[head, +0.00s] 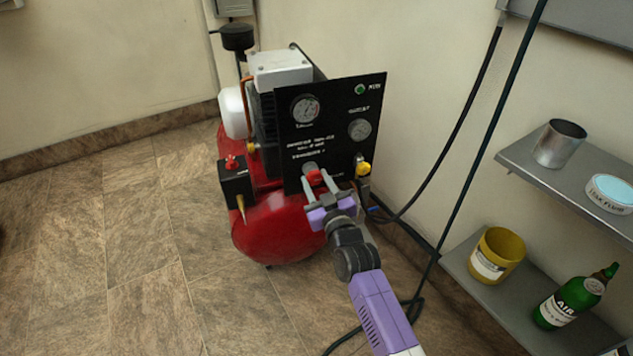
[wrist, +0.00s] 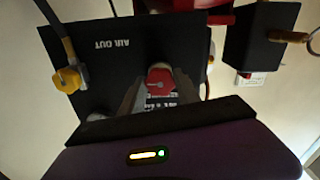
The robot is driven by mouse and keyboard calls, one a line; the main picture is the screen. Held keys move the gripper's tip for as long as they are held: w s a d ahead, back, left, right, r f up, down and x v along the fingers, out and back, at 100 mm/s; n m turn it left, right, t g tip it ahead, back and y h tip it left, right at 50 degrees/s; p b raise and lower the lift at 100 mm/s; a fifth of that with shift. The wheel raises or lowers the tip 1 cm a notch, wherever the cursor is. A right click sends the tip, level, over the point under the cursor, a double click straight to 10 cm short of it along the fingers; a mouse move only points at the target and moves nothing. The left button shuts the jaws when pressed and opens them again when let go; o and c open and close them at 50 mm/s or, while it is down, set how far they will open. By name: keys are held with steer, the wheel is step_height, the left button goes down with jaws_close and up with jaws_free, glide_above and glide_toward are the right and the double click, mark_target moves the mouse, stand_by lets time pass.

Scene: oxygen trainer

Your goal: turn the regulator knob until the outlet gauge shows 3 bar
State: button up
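The red regulator knob (head: 314,176) sits low on the black panel (head: 340,95) of a red compressor. It also shows in the wrist view (wrist: 160,78), with a pale pointer mark on its face. My gripper (head: 316,177) is at the knob, one finger on each side of it. The fingers stand apart and look slightly clear of the knob; contact is hard to tell. The panel has a left gauge (head: 305,109) and a smaller right gauge (head: 360,129) under a blurred label. Their needle readings are too small to read.
A yellow fitting (head: 363,169) marked AIR OUT in the wrist view (wrist: 68,80) is right of the knob. A black box with a red switch (head: 234,178) is at left. Hoses hang at right near metal shelves (head: 560,180). Floor at left is clear.

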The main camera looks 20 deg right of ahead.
jaws_close()
steer(key=shift+m, duration=1.1)
steer(key=o, duration=1.2)
jaws_free()
steer(key=shift+s, duration=0.15)
steer(key=s+p, duration=0.3)
steer(key=s, duration=0.4)
steer(key=shift+s, duration=0.3)
